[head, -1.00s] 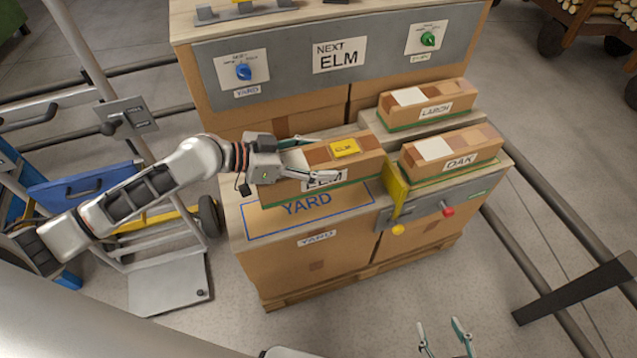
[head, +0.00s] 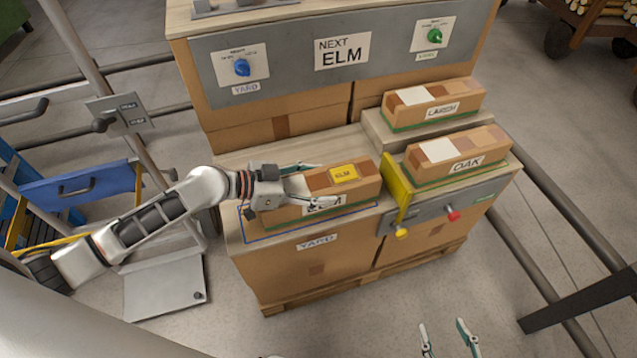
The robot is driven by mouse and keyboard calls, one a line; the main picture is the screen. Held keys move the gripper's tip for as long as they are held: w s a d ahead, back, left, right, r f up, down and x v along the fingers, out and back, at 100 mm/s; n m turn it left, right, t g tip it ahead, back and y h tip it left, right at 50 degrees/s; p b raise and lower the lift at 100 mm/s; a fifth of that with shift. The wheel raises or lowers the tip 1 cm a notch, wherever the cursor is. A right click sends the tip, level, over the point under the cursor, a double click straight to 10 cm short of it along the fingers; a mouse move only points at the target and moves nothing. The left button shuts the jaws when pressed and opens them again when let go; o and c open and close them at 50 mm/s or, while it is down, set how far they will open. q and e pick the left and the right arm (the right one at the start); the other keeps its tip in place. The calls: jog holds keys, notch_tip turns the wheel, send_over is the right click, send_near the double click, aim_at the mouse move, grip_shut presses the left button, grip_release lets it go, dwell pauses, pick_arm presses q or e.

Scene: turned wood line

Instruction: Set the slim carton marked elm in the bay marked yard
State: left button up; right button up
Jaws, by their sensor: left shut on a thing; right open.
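The slim elm carton (head: 362,186) is brown with a yellow ELM tag on top and an ELM label on its front side. My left gripper (head: 312,184) is shut on its left part, one finger at the back and one at the front. The carton is over the yard bay (head: 262,234), a blue-outlined area on the left of the bench top with a YARD label (head: 316,242) on the front edge below. The carton hides most of the bay; I cannot tell whether it touches the surface. My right gripper (head: 447,338) is open and empty at the bottom edge.
A yellow plate (head: 396,184) stands right of the elm carton. Beyond it are the oak carton (head: 458,156) and, farther back, the larch carton (head: 434,104). A grey panel behind carries a NEXT ELM sign (head: 342,52), a blue knob (head: 242,68) and a green knob (head: 434,36).

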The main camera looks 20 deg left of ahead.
pick_arm(q)
jog(key=shift+f, duration=0.2)
jog(key=o, duration=1.4)
jog(key=shift+o, duration=0.2)
pick_arm(e)
jog(key=shift+s+f, duration=0.15)
jog(key=shift+f, duration=0.15)
pick_arm(q)
jog(key=shift+r, duration=0.2)
jog(key=shift+s+a+r, duration=0.1)
jog(key=shift+a+r, duration=0.05)
jog(key=shift+a, duration=0.1)
jog(key=b+v, duration=0.1)
jog(key=v, duration=0.9)
jog(key=shift+s, duration=0.15)
jog(key=shift+s+a+r, duration=0.15)
jog(key=shift+s+a, duration=0.1)
jog(key=shift+a, duration=0.2)
jog(key=shift+r, duration=0.1)
pick_arm(e)
jog(key=shift+w+a+r, duration=0.15)
jog(key=shift+w+r, duration=0.05)
